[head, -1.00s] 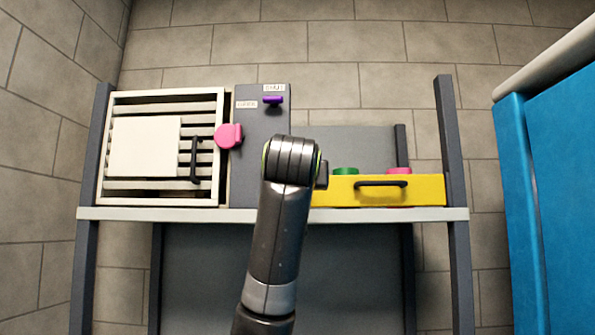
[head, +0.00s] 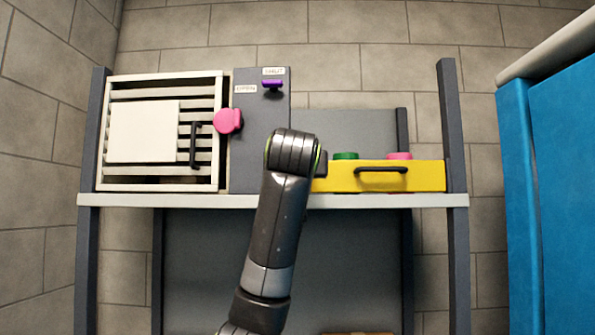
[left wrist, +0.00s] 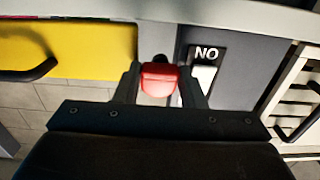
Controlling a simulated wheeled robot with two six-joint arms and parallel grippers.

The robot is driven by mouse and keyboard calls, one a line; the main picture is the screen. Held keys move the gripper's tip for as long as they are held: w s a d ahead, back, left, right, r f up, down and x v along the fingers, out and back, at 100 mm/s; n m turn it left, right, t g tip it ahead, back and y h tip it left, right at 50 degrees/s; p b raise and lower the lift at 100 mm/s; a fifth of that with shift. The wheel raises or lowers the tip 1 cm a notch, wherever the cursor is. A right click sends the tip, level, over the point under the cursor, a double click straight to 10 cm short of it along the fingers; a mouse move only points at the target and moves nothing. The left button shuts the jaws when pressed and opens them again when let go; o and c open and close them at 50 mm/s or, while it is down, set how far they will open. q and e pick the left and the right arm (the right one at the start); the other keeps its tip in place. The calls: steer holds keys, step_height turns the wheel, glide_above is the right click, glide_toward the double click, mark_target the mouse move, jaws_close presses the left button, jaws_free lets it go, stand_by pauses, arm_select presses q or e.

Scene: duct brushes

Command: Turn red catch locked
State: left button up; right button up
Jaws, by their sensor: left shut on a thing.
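The red catch (left wrist: 160,80) shows in the left wrist view beside the yellow drawer, at the edge of the grey panel (left wrist: 242,70). My left gripper (left wrist: 160,72) is shut on it, one finger on each side. A pale plate with letters that read NO (left wrist: 206,54) in this view is next to the catch. In the head view my left arm covers the catch and the gripper. The catch's exact turn is hard to tell. My right gripper is in neither view.
The head view shows a slatted vent door (head: 159,187), a pink knob (head: 228,121), and a purple handle (head: 272,84) by a SHUT label. The yellow drawer (head: 420,178) is right of my arm. A blue cabinet (head: 565,200) stands far right.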

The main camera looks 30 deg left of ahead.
arm_select(q)
steer(key=shift+w+d+f+m+b, duration=0.1)
steer(key=shift+m+b, duration=0.85)
steer(key=shift+m, duration=3.5)
steer(key=shift+d+f+m+b, duration=0.1)
steer(key=shift+m+b, duration=0.8)
steer(key=shift+m, duration=3.55)
steer(key=o, duration=0.7)
steer(key=shift+d, duration=0.1)
